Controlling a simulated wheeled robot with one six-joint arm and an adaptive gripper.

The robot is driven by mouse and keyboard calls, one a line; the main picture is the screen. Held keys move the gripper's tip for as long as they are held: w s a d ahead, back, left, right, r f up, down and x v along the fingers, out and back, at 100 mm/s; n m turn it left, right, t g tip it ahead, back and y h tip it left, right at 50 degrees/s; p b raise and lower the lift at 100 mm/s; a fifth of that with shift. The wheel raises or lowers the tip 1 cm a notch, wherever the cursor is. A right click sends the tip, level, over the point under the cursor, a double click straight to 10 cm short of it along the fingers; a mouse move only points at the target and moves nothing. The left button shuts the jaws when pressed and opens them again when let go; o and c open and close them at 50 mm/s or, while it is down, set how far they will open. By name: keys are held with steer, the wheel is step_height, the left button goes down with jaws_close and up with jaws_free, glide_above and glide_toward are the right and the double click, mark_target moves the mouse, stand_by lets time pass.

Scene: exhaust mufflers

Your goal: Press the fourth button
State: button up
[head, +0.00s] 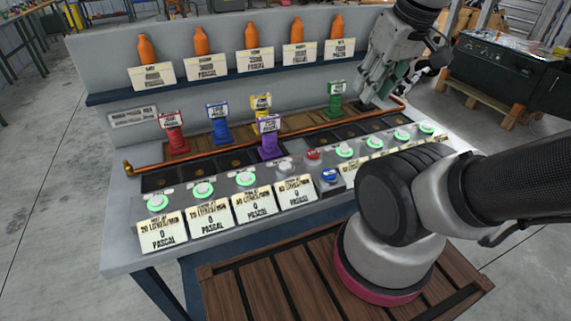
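A row of round buttons runs along the front of the grey bench (122,255). From the left, the first (157,202), second (204,189) and third (245,179) buttons have green lit rings. The fourth button (285,167) is pale, with no green glow. White label cards stand in front, reading litres/min and 0 Pascal. My gripper (388,92) hangs at the back right of the bench, near the end of the copper pipe, well away from the fourth button. Its fingertips are too small and overlapped to tell whether they are open.
A red button (313,155) and a blue button (329,175) sit right of the fourth, then several green-lit buttons. Red (172,135), blue (219,127), yellow (261,108), purple (269,142) and green (335,104) mufflers stand behind. A copper pipe (215,151) crosses the bench. Orange bottles (147,49) line the shelf.

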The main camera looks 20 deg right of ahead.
jaws_close()
stand_by(1.0)
